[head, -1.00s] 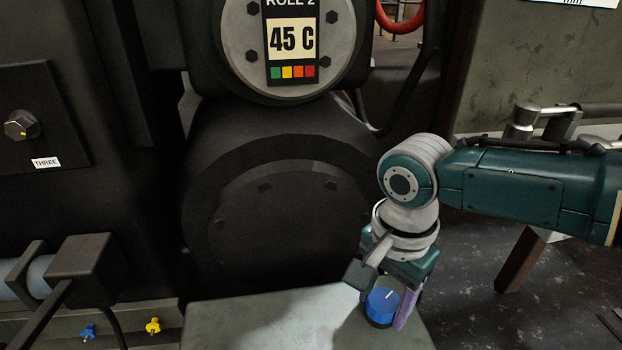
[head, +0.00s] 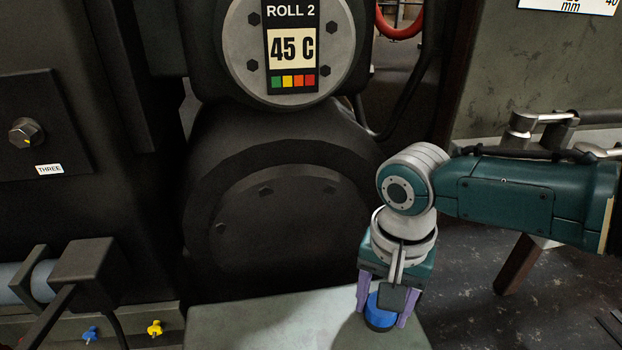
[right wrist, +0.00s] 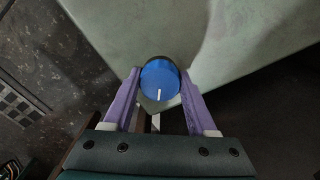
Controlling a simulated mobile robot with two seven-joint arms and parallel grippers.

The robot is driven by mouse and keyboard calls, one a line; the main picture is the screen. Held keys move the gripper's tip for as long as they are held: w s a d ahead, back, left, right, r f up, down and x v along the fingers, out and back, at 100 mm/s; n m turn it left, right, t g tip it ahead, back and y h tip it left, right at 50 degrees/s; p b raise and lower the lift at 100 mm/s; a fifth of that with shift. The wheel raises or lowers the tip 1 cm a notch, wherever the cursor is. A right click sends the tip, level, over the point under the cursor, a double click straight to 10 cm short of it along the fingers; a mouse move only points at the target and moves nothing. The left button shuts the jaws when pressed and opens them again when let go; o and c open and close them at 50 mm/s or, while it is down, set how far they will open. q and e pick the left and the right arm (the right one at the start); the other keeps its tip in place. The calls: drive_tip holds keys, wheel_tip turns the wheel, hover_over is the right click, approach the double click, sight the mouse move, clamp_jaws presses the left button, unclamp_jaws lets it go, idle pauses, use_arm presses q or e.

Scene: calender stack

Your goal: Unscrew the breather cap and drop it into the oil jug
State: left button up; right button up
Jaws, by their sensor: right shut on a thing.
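The breather cap is a round blue cap (head: 380,316) with a dark part at its base, on the pale grey-green top surface at the bottom of the head view. In the right wrist view the blue cap (right wrist: 160,79) shows a white line pointing toward my gripper's palm. My right gripper (head: 384,312) points down from above, its two purple fingers on either side of the cap and shut on it. The fingers (right wrist: 160,73) also flank the cap in the right wrist view. My left gripper and the oil jug are not in view.
The grey-green top (head: 260,325) is clear left of the cap; its edge drops to a dark floor (head: 470,270) at the right. Behind stands the dark roll housing (head: 290,220) with a "ROLL 2 45 C" plate (head: 291,48). A black panel with a knob (head: 25,132) stands left.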

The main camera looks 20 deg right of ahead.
drive_tip(key=shift+s+n, duration=0.1)
drive_tip(key=shift+n, duration=0.9)
drive_tip(key=shift+n, duration=1.1)
drive_tip(key=shift+p, duration=0.3)
drive_tip(key=shift+n, duration=1.1)
drive_tip(key=shift+f+n, duration=0.1)
drive_tip(key=shift+n, duration=1)
